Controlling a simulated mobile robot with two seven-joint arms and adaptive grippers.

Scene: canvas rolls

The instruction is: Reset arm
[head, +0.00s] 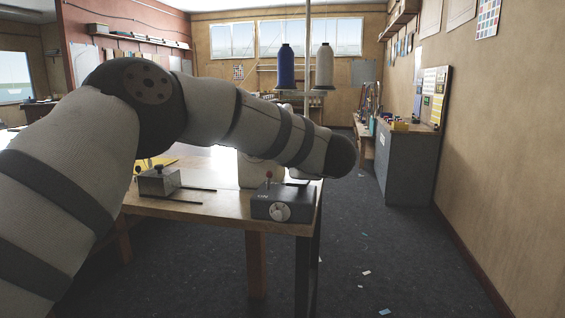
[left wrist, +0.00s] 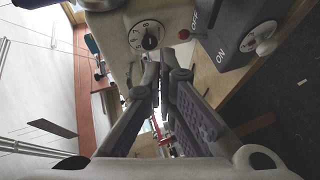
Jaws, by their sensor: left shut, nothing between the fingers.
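My left arm (head: 210,105) comes in from the left and reaches across the head view above the table. My left gripper (left wrist: 158,75) shows in the left wrist view with its two fingers together at the tips and nothing held. In the head view the gripper is hidden behind the end of the arm. In the left wrist view the fingertips are near a white machine body with a numbered dial (left wrist: 149,37); I cannot tell whether they touch it. My right gripper shows in neither view.
A wooden table (head: 222,208) carries a dark control box (head: 284,203), a metal block (head: 158,181) and a white machine (head: 258,170) partly behind my arm. Blue (head: 286,68) and white (head: 324,66) thread cones stand above. A grey cabinet (head: 408,165) is at right; the floor between is mostly clear.

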